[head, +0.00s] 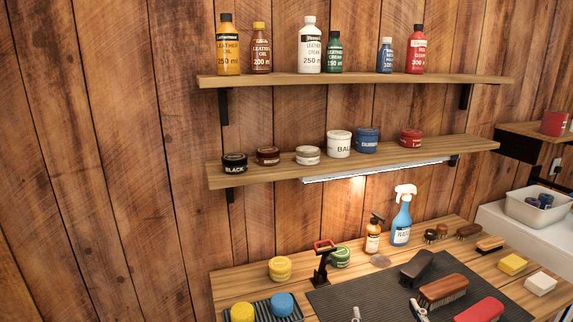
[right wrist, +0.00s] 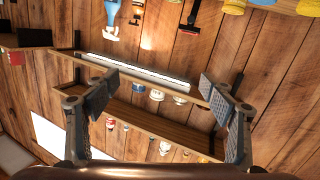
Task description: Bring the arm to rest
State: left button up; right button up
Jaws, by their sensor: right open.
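My right gripper (head: 387,311) shows only by its fingertips at the bottom edge of the head view, in front of the dark mat (head: 345,291) on the bench. In the right wrist view the two fingers of my right gripper (right wrist: 163,92) stand wide apart. Nothing is between them; the wall shelves show upside down beyond. Most of the right arm is out of the head view. My left gripper is in neither view.
The bench holds a brush (head: 443,291), a spray bottle (head: 401,220), a yellow tin (head: 280,268) and a black-and-red tool (head: 322,262). Two wall shelves above, the upper (head: 350,80) with bottles and the lower (head: 280,171) with jars, overhang it. A white bin (head: 538,211) stands right.

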jog(key=s+d+f+m+g+h, duration=0.1)
jog(key=s+f+g, duration=0.2)
jog(key=f, duration=0.2)
jog(key=s+d+f+g, duration=0.2)
jog(key=s+f, duration=0.2)
jog(key=f, duration=0.2)
jog(key=s+a+f+n+g+y, duration=0.1)
jog(key=s+f+g, duration=0.3)
jog(key=s+f, duration=0.45)
jog(key=s+a+f+g+y, duration=0.15)
jog(key=s+f+g, duration=0.35)
jog(key=s, duration=0.6)
notch_tip(320, 180, down, 28)
jog(key=s+g, duration=0.1)
jog(key=s, duration=0.2)
jog(key=s+d+f+g+h+b, duration=0.1)
jog(key=s+d+f, duration=0.1)
jog(key=s+f, duration=1.2)
jog(key=shift+s+d+f+n+b, duration=0.3)
jog(key=shift+s+d+n, duration=0.1)
jog(key=shift+s, duration=0.5)
